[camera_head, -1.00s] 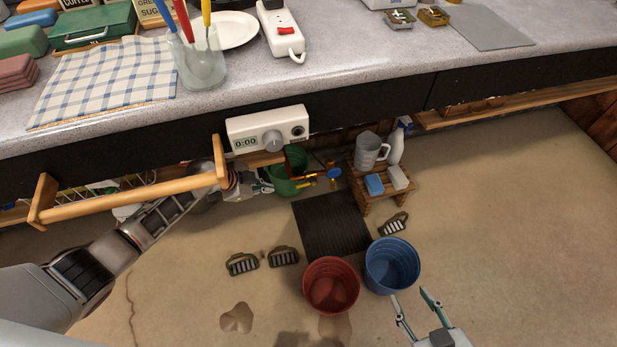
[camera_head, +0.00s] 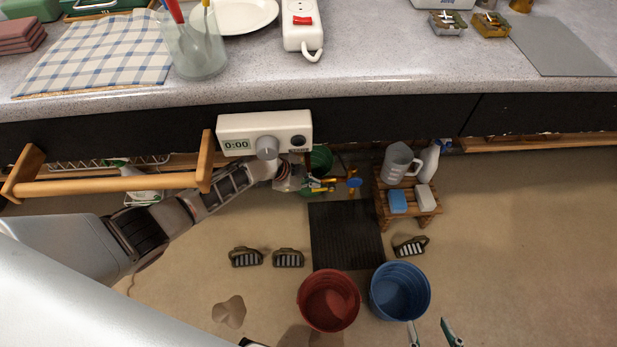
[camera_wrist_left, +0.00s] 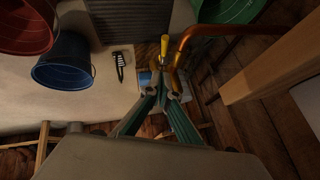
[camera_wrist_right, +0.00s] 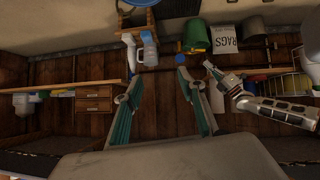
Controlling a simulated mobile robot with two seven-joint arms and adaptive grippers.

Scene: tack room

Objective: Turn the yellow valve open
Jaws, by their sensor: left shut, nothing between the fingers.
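The yellow valve handle (camera_head: 322,188) is small in the head view, on the pipework under the counter, left of a blue round handle (camera_head: 354,182). In the left wrist view the yellow handle (camera_wrist_left: 164,46) stands out from a brass body beside a copper pipe (camera_wrist_left: 205,32). My left gripper (camera_head: 306,185) is at the valve; in its wrist view its fingertips (camera_wrist_left: 161,88) are close together and empty, in front of the brass body. Whether they touch the valve I cannot tell. My right gripper (camera_head: 430,333) is open and empty, low in the head view; its own view shows the fingers apart (camera_wrist_right: 157,88).
A wooden rail (camera_head: 110,185) and a white timer box (camera_head: 265,133) hang at the counter front above my left arm. A red bucket (camera_head: 328,300), a blue bucket (camera_head: 400,291), a black mat (camera_head: 345,235) and a wooden stool (camera_head: 408,205) stand on the floor.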

